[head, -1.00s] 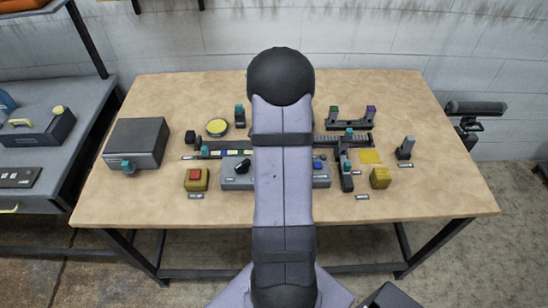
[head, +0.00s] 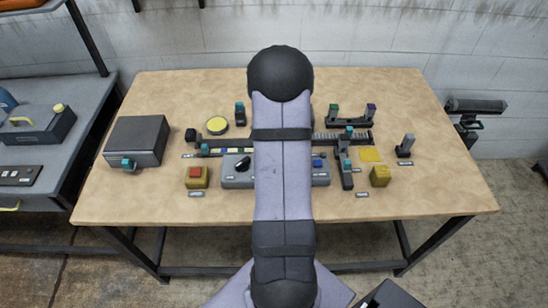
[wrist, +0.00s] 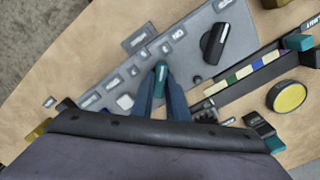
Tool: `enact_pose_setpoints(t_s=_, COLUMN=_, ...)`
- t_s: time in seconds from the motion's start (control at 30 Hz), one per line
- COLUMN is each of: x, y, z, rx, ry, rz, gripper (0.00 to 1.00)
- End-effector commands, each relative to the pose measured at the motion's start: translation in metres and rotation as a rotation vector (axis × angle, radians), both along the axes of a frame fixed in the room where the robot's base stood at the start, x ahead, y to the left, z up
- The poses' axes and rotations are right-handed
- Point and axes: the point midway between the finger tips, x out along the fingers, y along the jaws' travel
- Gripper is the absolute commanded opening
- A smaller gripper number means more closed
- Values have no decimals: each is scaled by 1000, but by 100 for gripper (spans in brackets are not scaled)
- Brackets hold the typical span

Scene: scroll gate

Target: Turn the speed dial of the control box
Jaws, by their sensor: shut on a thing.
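The grey control box (head: 231,180) stands near the front middle of the table; my arm covers its centre in the head view. Its panel (wrist: 205,75) runs diagonally in the wrist view, with a row of small labels too blurred to read. A teal dial handle (wrist: 161,70) stands up from the panel between the fingers of my gripper (wrist: 161,88). My gripper is shut on it, and the fingers hide its lower part. A black pointer knob (wrist: 213,43) sits apart on the same box; it also shows in the head view (head: 243,163).
A yellow round disc (wrist: 286,97) and a dark rail with coloured segments (wrist: 245,72) lie close to the box. A red-topped yellow button box (head: 197,177) stands left. A large grey box (head: 137,140) is farther left. The table's front edge is fairly clear.

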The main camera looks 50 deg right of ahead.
Motion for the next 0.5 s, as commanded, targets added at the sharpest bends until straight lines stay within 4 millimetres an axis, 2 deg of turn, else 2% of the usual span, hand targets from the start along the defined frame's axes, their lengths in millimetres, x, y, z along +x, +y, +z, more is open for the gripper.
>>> enact_pose_setpoints(t_s=0.27, x=0, y=0, z=1, rx=-1, ry=0, rz=147, gripper=0)
enact_pose_setpoints(t_s=0.5, x=0, y=-1, z=1, rx=-1, ry=-1, rz=348, gripper=0)
